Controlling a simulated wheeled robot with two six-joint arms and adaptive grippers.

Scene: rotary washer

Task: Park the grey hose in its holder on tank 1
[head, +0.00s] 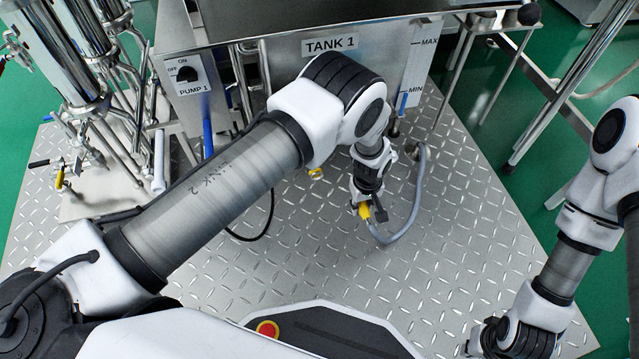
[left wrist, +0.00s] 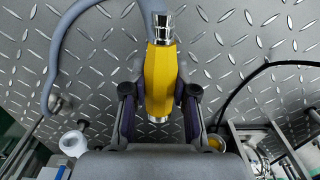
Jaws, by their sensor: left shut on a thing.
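The grey hose (head: 413,205) curves from a fitting low on the right of tank 1 (head: 290,60) down to its yellow end coupling (head: 364,212). My left gripper (head: 369,208) is shut on this coupling, above the floor plate in front of the tank. In the left wrist view the yellow coupling (left wrist: 160,80) sits between the two fingers (left wrist: 160,108), its metal tip toward the top; the grey hose (left wrist: 58,60) loops at left. I cannot make out the holder; my left arm covers part of the tank front. My right gripper (head: 508,343) is at the lower right edge, its fingers unclear.
A pump 1 switch box (head: 188,75) and steel pipes stand left of the tank. A black hose (head: 262,225) hangs below my left arm, with a small yellow part (head: 316,173) nearby. A steel frame (head: 560,95) stands at right. The diamond floor plate (head: 440,270) is clear in front.

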